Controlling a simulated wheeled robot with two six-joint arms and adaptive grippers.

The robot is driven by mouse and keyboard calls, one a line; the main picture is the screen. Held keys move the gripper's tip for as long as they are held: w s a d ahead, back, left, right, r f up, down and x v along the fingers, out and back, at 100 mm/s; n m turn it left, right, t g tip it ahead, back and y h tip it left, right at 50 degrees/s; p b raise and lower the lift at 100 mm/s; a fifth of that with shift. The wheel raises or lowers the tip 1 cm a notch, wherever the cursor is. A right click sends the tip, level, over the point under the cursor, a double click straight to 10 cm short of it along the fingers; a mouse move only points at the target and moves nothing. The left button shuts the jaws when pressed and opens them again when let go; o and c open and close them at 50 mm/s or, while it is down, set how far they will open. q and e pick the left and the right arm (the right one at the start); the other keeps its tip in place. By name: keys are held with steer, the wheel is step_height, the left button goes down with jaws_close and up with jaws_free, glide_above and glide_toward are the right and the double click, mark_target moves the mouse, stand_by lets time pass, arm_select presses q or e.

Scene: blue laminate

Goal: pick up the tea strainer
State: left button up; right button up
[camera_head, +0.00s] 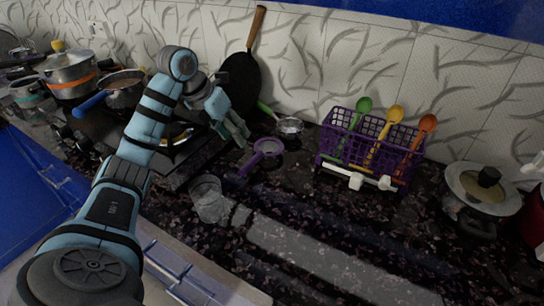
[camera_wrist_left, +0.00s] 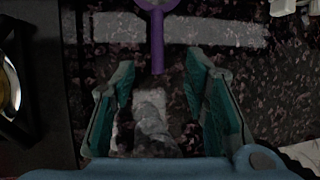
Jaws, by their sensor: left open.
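The tea strainer (camera_head: 267,148) is purple with a round head and a straight handle. It lies on the dark speckled counter in the head view, its handle pointing toward the lower left. In the left wrist view its purple handle (camera_wrist_left: 157,42) shows at the top centre, beyond the fingertips, with the head cut off by the top edge. My left gripper (camera_head: 238,132) is open and empty, above the counter just left of and behind the strainer. In the left wrist view the open fingers (camera_wrist_left: 162,78) have nothing between them. My right gripper is not seen.
A clear glass (camera_head: 208,199) stands in front of the strainer. A small metal bowl-shaped utensil (camera_head: 290,126) lies behind it. A purple basket (camera_head: 345,146) with colored spoons stands right, a lidded pot (camera_head: 480,192) farther right. The stove and pots (camera_head: 70,76) are left.

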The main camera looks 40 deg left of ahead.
mark_target(251, 160)
arm_select(q)
steer(key=b+x, duration=0.1)
steer(key=x, duration=1.3)
steer(key=shift+a+f, duration=0.15)
steer(key=shift+f, duration=0.25)
jaws_close()
